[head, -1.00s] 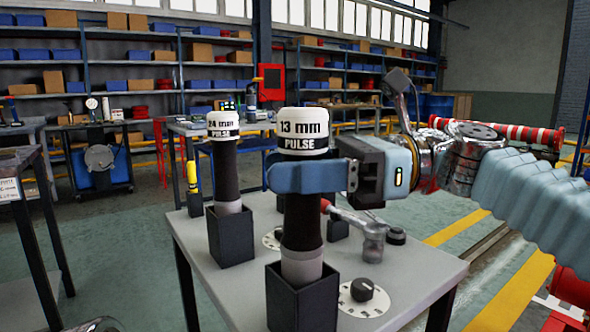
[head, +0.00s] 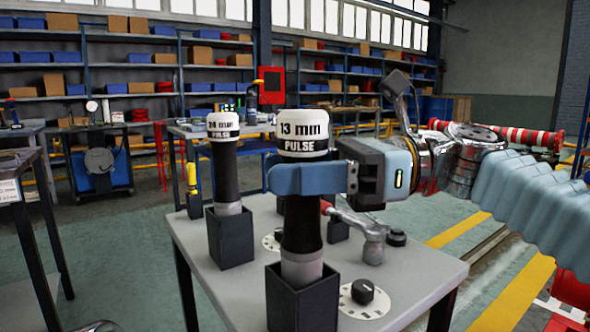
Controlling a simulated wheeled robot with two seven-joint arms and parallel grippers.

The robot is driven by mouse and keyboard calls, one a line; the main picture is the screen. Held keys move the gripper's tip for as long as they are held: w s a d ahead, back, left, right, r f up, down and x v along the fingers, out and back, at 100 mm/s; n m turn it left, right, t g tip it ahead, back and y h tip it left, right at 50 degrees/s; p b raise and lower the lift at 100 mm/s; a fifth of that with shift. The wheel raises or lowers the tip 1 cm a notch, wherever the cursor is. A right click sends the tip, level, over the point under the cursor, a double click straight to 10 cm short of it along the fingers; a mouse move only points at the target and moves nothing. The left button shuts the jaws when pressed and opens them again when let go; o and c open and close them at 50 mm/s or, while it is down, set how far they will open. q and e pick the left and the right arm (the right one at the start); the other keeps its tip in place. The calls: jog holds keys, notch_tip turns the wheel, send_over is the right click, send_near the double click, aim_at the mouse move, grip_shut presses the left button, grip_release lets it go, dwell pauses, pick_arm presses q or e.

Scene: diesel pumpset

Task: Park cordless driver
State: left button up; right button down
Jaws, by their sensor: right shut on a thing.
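A cordless driver with a black body and a white cap marked "13 mm PULSE" (head: 302,138) stands upright in a dark square holder (head: 302,300) at the front of the grey table. My right gripper (head: 305,178) is shut around its upper body, just below the cap. A second driver, marked "24 mm PULSE" (head: 225,165), stands upright in another dark holder (head: 230,238) to the left. My left gripper is not in view.
The grey table (head: 400,275) also carries two dials with black knobs, one (head: 362,292) at the front right. Shelves line the far wall.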

jog(key=shift+f+b, duration=0.8)
jog(key=shift+f, duration=0.1)
jog(key=shift+c, duration=2.3)
grip_release()
jog(key=shift+d, duration=0.25)
jog(key=w+d, duration=0.2)
jog(key=d, duration=1.1)
jog(key=shift+w+r+p, duration=0.15)
jog(key=shift+p, duration=0.3)
jog(key=shift+d, duration=0.1)
